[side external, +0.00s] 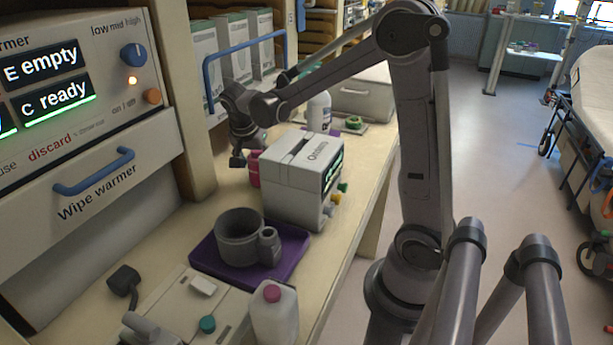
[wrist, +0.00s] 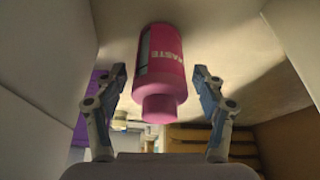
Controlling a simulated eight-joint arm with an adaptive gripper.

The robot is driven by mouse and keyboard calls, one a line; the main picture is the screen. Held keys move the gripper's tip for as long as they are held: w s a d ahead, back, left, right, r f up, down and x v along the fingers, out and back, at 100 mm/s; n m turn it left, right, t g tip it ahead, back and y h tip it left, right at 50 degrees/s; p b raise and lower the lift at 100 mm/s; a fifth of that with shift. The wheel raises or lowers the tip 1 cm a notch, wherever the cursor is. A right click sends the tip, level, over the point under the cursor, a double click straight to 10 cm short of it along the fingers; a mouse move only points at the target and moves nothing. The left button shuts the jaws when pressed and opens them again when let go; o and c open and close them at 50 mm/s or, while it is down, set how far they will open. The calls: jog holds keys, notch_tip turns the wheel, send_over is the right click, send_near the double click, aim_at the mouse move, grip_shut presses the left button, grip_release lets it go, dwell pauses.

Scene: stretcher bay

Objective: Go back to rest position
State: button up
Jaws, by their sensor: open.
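My gripper (side external: 244,157) hangs over the back of the counter, left of the grey boxy device, with my arm reaching across from the right. In the wrist view my gripper (wrist: 159,76) is open, with one finger on each side. A pink bottle (wrist: 163,62) marked "WASTE" shows between and beyond the fingers, with visible gaps on both sides. In the side view the pink bottle (side external: 254,170) is partly hidden behind the grey device, close to my gripper. Whether a fingertip touches it cannot be told.
The grey device (side external: 294,180) stands beside my gripper. A blue rail (side external: 246,58) and white cartons (side external: 236,60) are behind. A white bottle (side external: 319,112) stands further back. In front are a grey mug-like vessel (side external: 240,240) on a purple mat (side external: 292,246) and a pink-capped bottle (side external: 274,315).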

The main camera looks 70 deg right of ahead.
jog(key=shift+f, duration=0.35)
jog(key=w+v, duration=0.1)
jog(key=v, duration=1.1)
jog(key=x, duration=0.8)
jog(key=s+x, duration=0.1)
jog(key=x, duration=0.3)
jog(key=shift+f, duration=0.1)
notch_tip(320, 180, up, 21)
jog(key=s+d, duration=0.3)
jog(key=d, duration=0.5)
jog(key=s+d+m, duration=0.1)
jog(key=s+d, duration=0.2)
jog(key=d, duration=0.5)
jog(key=shift+d, duration=0.15)
jog(key=w+a, duration=0.3)
jog(key=a, duration=0.5)
jog(key=w+a+f+n, duration=0.1)
jog(key=w+a, duration=0.2)
jog(key=a, duration=0.5)
jog(key=shift+a, duration=0.15)
